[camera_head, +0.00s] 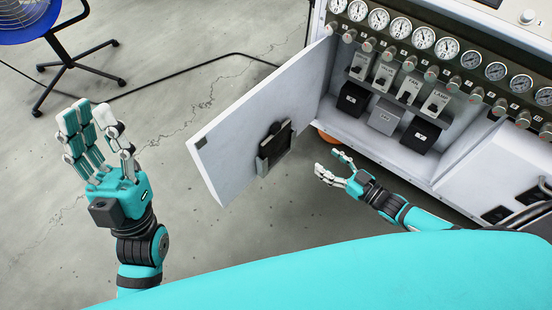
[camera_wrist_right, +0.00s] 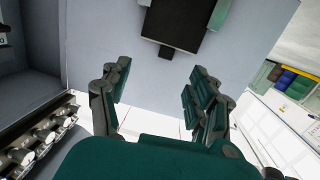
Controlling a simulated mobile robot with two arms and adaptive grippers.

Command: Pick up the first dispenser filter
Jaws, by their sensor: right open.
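A dark square block, likely the same item, shows at the top of the right wrist view (camera_wrist_right: 178,22). Inside the cabinet stand a black box (camera_head: 352,99), a grey box (camera_head: 384,117) and another black box (camera_head: 420,135). My right gripper (camera_head: 332,163) is open and empty, between door and cabinet, apart from both; its fingers (camera_wrist_right: 160,78) point toward the door. My left gripper (camera_head: 95,122) is open and empty, raised at the left.
A row of gauges (camera_head: 424,38) and knobs runs above the cabinet opening. Switches (camera_head: 410,90) are mounted behind the boxes. A blue fan (camera_head: 28,22) on a black stand and a cable on the floor are at the back left.

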